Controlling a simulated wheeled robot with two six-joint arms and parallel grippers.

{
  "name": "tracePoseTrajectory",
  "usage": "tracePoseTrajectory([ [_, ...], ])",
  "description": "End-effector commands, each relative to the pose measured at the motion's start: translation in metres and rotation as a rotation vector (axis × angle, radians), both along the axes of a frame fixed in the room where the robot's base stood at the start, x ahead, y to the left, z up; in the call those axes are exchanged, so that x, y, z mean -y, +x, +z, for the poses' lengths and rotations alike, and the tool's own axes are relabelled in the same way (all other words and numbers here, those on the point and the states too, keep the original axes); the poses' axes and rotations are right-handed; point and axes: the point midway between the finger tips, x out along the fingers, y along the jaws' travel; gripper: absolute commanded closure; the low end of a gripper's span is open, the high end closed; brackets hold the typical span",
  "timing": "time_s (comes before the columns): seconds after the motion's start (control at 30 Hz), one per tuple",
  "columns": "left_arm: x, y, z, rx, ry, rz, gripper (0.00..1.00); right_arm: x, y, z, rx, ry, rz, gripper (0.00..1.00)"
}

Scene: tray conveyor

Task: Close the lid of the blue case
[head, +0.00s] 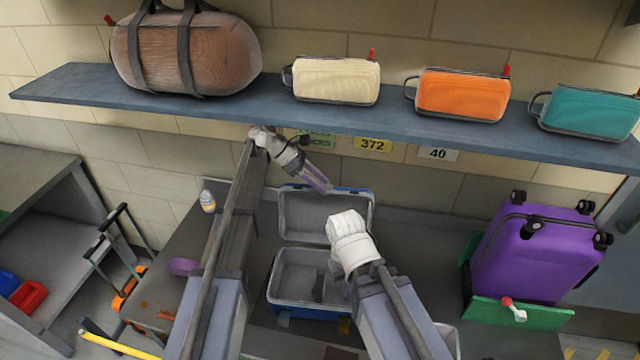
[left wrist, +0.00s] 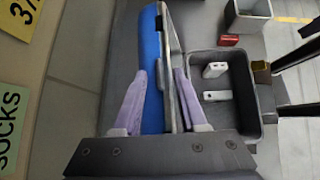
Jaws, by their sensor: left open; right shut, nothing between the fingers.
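The blue case (head: 318,310) sits on the dark surface below the shelf, its grey inside showing. Its lid (head: 300,215) stands raised at the back; it also shows edge-on in the left wrist view (left wrist: 152,75). My left gripper (head: 326,187) is at the lid's top edge, open, with one finger on each side of the lid. In the left wrist view the case's grey inside (left wrist: 240,130) holds small white items (left wrist: 215,70). My right gripper (head: 332,285) is shut and empty, low over or inside the case; its tips are partly hidden.
A blue-grey shelf (head: 250,110) with several bags runs above the case. A purple suitcase (head: 530,255) lies to the right on a green board (head: 530,314). A small bottle (head: 207,200) and a purple item (head: 183,266) are to the left.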

Motion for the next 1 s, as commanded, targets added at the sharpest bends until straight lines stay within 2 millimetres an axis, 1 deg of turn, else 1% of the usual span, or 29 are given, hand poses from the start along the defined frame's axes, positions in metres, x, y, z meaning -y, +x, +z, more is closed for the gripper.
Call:
tracePoseTrajectory([
  [0.23,0.0004,0.0,0.0002,0.0,0.0,0.0,0.6,0.0,0.0,0.0002,0.0,0.0,0.0,1.0],
  [0.6,0.0002,0.0005,0.0003,0.001,0.0,0.001,1.0,0.0,0.0,0.0002,0.0,0.0,0.0,1.0],
  [1.0,0.0001,0.001,0.0003,0.001,-0.001,0.001,1.0,0.0,0.0,0.0002,0.0,0.0,0.0,1.0],
])
